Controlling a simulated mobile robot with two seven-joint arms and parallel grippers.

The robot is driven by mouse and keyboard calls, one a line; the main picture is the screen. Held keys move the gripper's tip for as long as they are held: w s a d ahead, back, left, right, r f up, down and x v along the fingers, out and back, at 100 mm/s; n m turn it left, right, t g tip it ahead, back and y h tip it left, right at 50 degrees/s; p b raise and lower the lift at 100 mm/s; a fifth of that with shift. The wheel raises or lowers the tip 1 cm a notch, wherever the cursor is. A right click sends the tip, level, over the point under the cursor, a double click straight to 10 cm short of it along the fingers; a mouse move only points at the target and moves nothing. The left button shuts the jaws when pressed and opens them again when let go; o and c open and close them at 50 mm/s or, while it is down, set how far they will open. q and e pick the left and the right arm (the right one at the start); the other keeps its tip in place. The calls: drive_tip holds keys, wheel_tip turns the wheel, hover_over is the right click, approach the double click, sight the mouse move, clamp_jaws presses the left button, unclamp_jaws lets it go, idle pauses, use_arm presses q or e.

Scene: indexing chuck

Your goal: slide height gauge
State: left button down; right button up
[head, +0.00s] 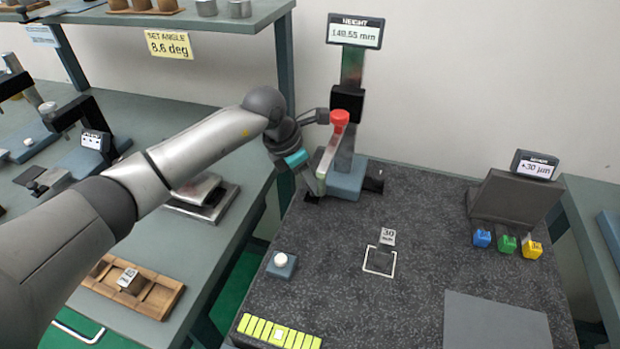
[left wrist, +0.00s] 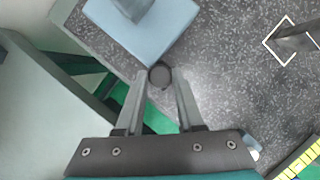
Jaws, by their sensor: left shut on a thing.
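The height gauge stands at the back left of the dark speckled plate, with a blue base (head: 346,183), an upright column (head: 352,68), a red knob (head: 339,117) and a display (head: 355,31) reading 148.55 mm. My left gripper (head: 312,186) reaches down at the base's left side. In the left wrist view its fingers (left wrist: 161,88) are shut on a dark round knob (left wrist: 160,75) beside a corner of the blue base (left wrist: 150,35). The fingers partly hide this knob in the head view. My right gripper is out of view.
A white square outline (head: 380,261) with a "30" tag is marked mid-plate. A white button (head: 280,260) and a yellow strip (head: 278,333) lie at the front left. A grey stand (head: 512,200) with colored blocks is at the right.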

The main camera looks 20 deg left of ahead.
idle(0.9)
use_arm(q)
drive_tip(key=d+b, duration=0.1)
drive_tip(key=d, duration=1.1)
drive_tip(key=shift+s+d, duration=0.15)
drive_tip(key=shift+s+d+r, duration=0.1)
drive_tip(key=shift+d, duration=0.05)
drive_tip(key=c, duration=0.7)
unclamp_jaws()
drive_tip(key=shift+d, duration=0.15)
drive_tip(key=shift+o, duration=0.8)
drive_tip(key=shift+a, duration=0.2)
drive_tip(key=shift+a+r, duration=0.1)
drive_tip(key=shift+r, duration=0.15)
drive_tip(key=p+v, duration=0.1)
drive_tip(key=v, duration=1.3)
drive_tip(key=shift+s+r+p, duration=0.15)
drive_tip(key=shift+r+p, duration=0.1)
drive_tip(key=shift+p, duration=0.05)
